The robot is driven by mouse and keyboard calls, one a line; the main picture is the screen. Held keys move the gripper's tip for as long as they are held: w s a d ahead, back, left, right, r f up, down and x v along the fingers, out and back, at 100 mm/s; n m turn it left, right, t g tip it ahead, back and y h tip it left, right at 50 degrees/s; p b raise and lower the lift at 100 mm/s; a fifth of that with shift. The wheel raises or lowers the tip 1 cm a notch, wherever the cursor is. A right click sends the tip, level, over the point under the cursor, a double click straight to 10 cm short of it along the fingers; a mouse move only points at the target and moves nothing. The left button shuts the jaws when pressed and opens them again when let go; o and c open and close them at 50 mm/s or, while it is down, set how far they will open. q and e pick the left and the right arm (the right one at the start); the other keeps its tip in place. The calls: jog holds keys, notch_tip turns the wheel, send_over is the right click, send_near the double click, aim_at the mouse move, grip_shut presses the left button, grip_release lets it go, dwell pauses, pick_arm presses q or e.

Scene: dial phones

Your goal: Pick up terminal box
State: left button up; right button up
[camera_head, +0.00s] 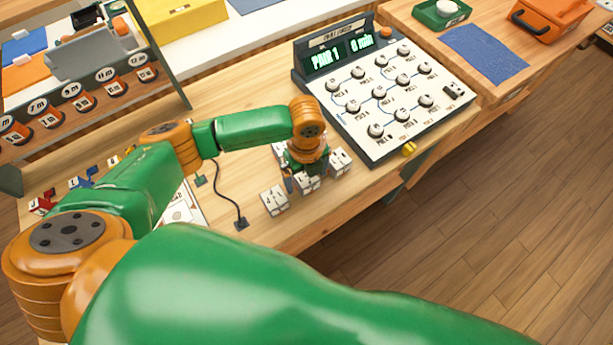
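Several small white terminal boxes with dark marks stand in a cluster near the front edge of the wooden table. One terminal box (274,200) is at the front left, one (309,183) is in the middle and one (341,160) is at the right. Another is partly hidden behind my gripper. My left gripper (298,178) points down among them, right at the middle box. Its wrist hides most of the fingers, so I cannot tell whether it is open or holds a box. My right gripper is not in view.
A sloped panel (461,108) with several dials and a lit green display (325,60) stands right of the boxes. A black cable (231,190) lies to their left. A rack of orange reels (75,95) is at far left. Small coloured parts (80,182) lie below it.

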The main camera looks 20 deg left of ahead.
pick_arm(q)
jog(key=shift+s+r, duration=0.1)
jog(key=shift+s, duration=0.1)
jog(key=c, duration=1.1)
jog(key=shift+c, duration=1.3)
jog(key=shift+w, duration=0.1)
